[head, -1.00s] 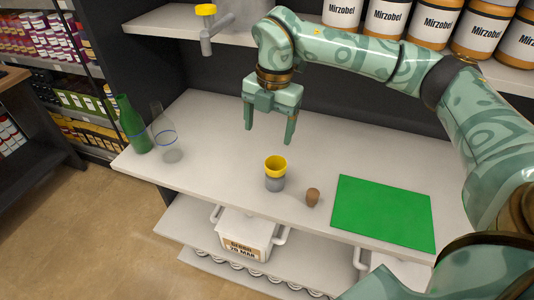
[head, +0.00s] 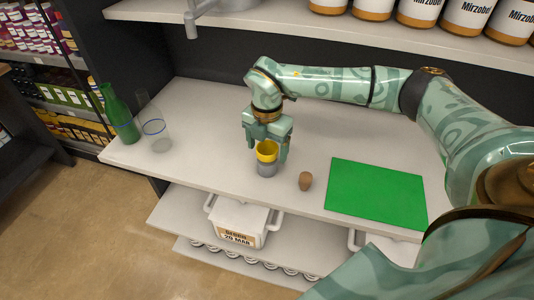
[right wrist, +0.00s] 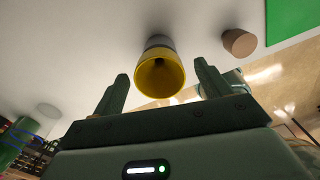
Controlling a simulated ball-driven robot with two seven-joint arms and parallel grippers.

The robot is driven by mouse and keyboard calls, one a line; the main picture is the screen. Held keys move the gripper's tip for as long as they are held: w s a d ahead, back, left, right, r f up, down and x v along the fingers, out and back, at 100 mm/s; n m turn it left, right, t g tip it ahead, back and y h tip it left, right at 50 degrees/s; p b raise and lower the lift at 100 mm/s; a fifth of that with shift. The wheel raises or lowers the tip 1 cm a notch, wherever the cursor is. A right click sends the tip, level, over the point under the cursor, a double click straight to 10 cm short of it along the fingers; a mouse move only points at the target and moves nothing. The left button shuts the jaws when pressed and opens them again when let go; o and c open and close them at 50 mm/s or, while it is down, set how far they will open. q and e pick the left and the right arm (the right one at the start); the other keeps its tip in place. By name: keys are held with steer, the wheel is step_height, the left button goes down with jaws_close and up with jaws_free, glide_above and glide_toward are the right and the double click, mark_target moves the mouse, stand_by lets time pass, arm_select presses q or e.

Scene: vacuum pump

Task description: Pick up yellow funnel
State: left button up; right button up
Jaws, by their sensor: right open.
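The yellow funnel (head: 267,151) sits on top of a small grey cylinder (head: 266,170) on the white table. In the right wrist view the funnel (right wrist: 160,76) shows its wide mouth and dark hole, with the grey part behind it. My right gripper (head: 267,152) is behind and around the funnel in the head view. In the right wrist view, the open fingers of my right gripper (right wrist: 164,85) stand apart on either side of the funnel, with visible gaps. My left gripper does not show in any view.
A brown cork (head: 305,181) stands right of the funnel, beside a green mat (head: 377,194). A green bottle (head: 121,116) and a clear glass vessel (head: 153,128) stand at the table's left end. A shelf (head: 300,36) with several jars is above the back.

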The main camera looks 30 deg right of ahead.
steer(key=shift+f, duration=0.7)
steer(key=c, duration=1.1)
steer(key=shift+o, duration=0.2)
